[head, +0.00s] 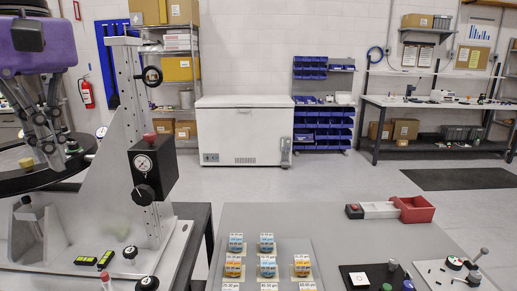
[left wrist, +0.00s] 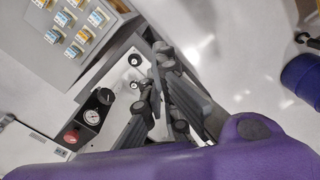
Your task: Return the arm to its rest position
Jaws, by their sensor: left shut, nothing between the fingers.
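My left gripper (head: 48,140) hangs at the left edge of the head view, below its purple wrist housing, with its grey fingers pointing down. It is shut and empty. The fingers are in front of or above a dark-rimmed round disc (head: 70,165) of the mirror fixture; I cannot tell how far apart they are. The grey fixture upright (head: 125,130) stands just right of the gripper. In the left wrist view the shut fingers (left wrist: 160,80) show near the middle, with the purple housing below. My right gripper is not in view.
A black box with a pressure gauge (head: 143,164) juts from the upright. Several small labelled parts stand on a grey panel (head: 208,252). A red bin (head: 414,209) sits farther right. A white chest (head: 243,125) and open floor lie behind.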

